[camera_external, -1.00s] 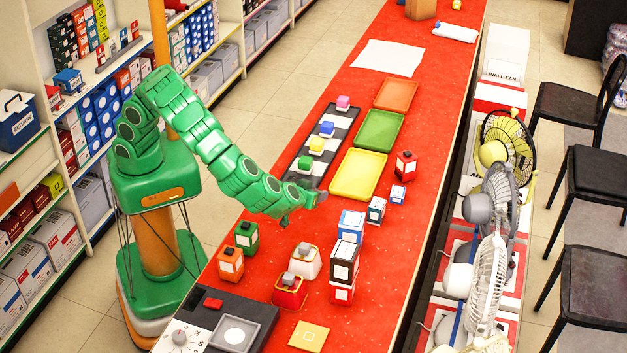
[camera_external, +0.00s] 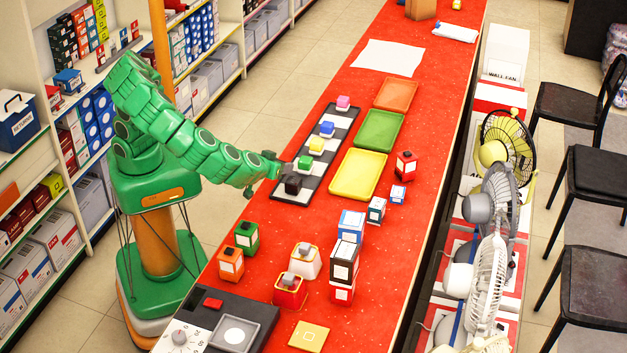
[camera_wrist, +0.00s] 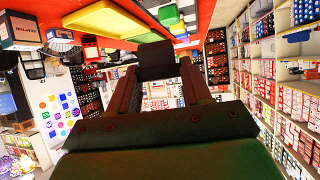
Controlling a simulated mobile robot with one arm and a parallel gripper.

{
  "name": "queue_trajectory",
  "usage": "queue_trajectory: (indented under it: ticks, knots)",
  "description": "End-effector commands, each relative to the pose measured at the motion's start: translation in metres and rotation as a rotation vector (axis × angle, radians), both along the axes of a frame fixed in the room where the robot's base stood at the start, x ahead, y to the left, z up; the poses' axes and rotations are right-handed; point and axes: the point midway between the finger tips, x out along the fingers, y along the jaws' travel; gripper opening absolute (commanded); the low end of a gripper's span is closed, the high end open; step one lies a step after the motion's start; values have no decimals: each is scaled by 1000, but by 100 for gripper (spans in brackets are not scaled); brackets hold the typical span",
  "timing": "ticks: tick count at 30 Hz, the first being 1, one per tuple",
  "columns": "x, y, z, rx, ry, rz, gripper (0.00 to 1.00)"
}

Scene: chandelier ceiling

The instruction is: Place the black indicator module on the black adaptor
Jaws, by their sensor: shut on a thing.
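My gripper (camera_external: 280,174) is shut on a small black cube (camera_external: 292,184), the black indicator module, at the near end of a black-and-grey strip. In the wrist view the black module (camera_wrist: 155,60) sits between my two dark fingers (camera_wrist: 157,78). I cannot tell whether it touches the strip. A black box with a white label (camera_external: 345,251), likely the black adaptor, stands to the lower right, apart from my gripper.
The strip (camera_external: 322,161) carries green, yellow, blue and pink cubes. Yellow (camera_external: 357,173), green and orange trays lie beside it. Green (camera_external: 247,237), orange (camera_external: 230,264), white (camera_external: 306,262) and red (camera_external: 290,292) boxes stand nearer. Red table surface (camera_external: 300,220) is clear between.

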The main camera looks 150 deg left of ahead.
Motion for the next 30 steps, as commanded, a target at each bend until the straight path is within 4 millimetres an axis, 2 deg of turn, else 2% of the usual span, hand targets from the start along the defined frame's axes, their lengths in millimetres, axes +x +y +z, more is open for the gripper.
queue_trajectory:
  ticks: [5, 15, 20, 23, 30]
  knots:
    - [-9, 1, 3, 3, 3, -11, 19]
    - [-32, 37, 11, 6, 1, -140, 19]
    - [-38, 47, 13, 4, 1, -183, 19]
    - [-40, 49, 8, 3, 3, -193, 19]
    - [-41, 49, -21, -1, 9, -194, 19]
